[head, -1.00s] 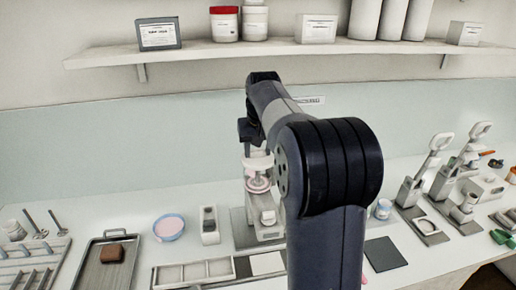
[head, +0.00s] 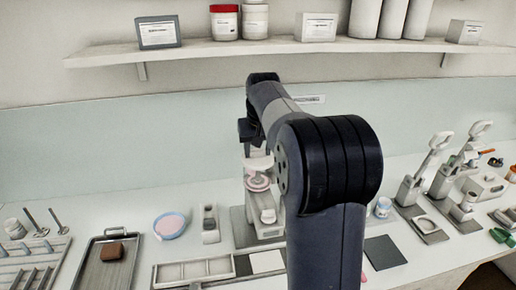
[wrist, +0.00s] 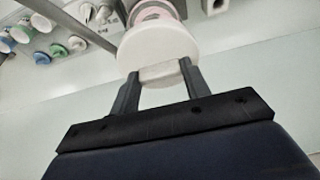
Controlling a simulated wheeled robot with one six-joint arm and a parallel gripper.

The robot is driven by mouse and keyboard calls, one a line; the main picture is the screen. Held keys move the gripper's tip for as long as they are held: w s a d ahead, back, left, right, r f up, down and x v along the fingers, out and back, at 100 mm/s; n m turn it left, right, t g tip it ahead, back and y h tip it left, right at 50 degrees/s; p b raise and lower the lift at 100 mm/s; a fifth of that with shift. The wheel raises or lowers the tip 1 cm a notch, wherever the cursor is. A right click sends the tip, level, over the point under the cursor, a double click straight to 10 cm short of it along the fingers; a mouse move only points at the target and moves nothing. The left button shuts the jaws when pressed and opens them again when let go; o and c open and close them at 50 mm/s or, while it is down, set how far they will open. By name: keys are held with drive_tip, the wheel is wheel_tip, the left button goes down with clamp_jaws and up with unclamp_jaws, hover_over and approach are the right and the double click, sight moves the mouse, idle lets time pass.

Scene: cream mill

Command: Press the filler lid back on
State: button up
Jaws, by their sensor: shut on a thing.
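My gripper (wrist: 160,78) is shut on the white round filler lid (wrist: 182,64), with one finger on each side of its raised grip. In the wrist view, the mill's pale pink and white body (wrist: 155,14) shows just beyond the lid. In the head view, the lid (head: 258,162) is above the pink ring of the mill (head: 258,183), which stands on a grey base at the middle of the counter. I cannot tell whether the lid touches the filler. My arm hides the mill's right side and most of the gripper.
A blue-rimmed bowl of pink stuff (head: 170,225) and a small grey-white device (head: 210,224) stand left of the mill. Lever presses (head: 440,180) stand at right. A shelf (head: 280,50) runs above.

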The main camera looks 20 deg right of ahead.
drive_tip(key=shift+f, duration=0.1)
idle(0.3)
drive_tip(key=o, duration=1.5)
drive_tip(key=shift+r+p, duration=1.1)
drive_tip(key=shift+r, duration=1.2)
